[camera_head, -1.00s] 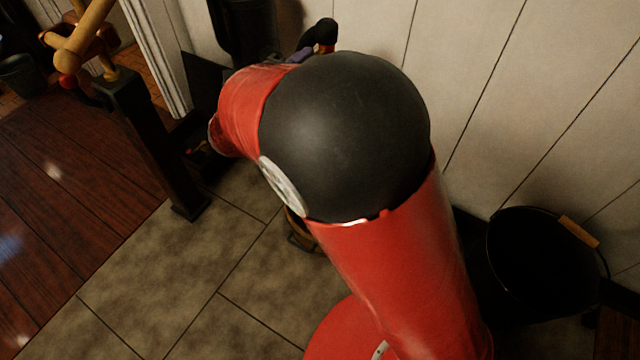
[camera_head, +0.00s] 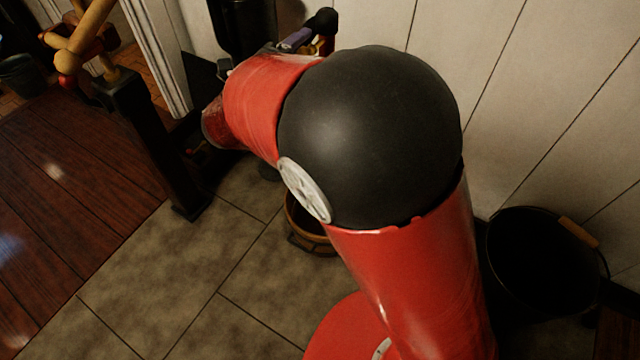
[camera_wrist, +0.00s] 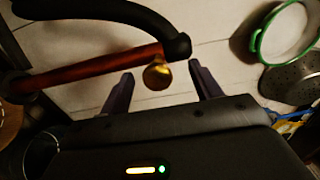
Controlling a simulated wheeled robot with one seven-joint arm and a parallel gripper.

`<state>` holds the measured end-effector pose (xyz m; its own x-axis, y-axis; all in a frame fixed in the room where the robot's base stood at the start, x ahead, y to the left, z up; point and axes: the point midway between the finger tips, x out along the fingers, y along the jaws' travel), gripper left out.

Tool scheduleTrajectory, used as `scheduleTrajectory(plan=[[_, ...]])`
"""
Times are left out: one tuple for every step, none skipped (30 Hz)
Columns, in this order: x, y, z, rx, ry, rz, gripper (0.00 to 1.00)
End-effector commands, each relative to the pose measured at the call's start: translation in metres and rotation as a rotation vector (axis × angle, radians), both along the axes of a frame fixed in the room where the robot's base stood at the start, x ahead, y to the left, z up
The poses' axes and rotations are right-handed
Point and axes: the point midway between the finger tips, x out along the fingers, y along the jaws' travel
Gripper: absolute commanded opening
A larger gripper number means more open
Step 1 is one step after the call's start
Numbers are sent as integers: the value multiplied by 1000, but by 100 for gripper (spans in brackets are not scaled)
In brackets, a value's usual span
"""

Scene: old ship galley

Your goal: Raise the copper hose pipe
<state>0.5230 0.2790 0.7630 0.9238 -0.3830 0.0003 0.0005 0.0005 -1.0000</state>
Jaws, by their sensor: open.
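The copper-coloured pipe (camera_wrist: 95,68) runs slantwise across the left of the wrist view, under a curved black handle (camera_wrist: 120,14). A round brass end (camera_wrist: 157,76) shows at the pipe's right end. My gripper (camera_wrist: 160,69) is open, with one dark finger on each side of the brass end as seen from the wrist. I cannot tell whether either finger touches it. In the head view the black handle (camera_head: 322,20) and a short reddish piece show behind my arm, beside a purple-grey finger of my gripper (camera_head: 295,40). My arm hides the rest of the pipe.
A black bucket with a wooden grip (camera_head: 545,260) stands at the right by the pale plank wall (camera_head: 500,100). A wooden tub (camera_head: 305,230) is partly behind my arm. A black post (camera_head: 150,140) stands left. Tiled floor at front left is clear.

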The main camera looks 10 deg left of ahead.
Motion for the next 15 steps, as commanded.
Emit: scheduleTrajectory(plan=[[-5, 3, 0, 1, 2, 3, 64], [-9, 4, 0, 1, 2, 3, 64], [-13, 6, 0, -1, 1, 3, 64], [-17, 8, 0, -1, 1, 3, 64], [-20, 9, -1, -1, 1, 4, 64], [-25, 11, 0, -1, 1, 3, 64], [-28, 12, 0, -1, 1, 3, 64], [-31, 13, 0, 1, 2, 3, 64], [-36, 15, 0, 1, 2, 2, 64], [-39, 17, 0, 0, 1, 2, 64], [-42, 18, 0, 0, 1, 3, 64], [-47, 20, 0, -1, 1, 4, 64], [-50, 21, 0, -1, 1, 3, 64], [-53, 22, -1, -1, 1, 2, 64], [-58, 24, -1, -1, 1, 2, 64]])
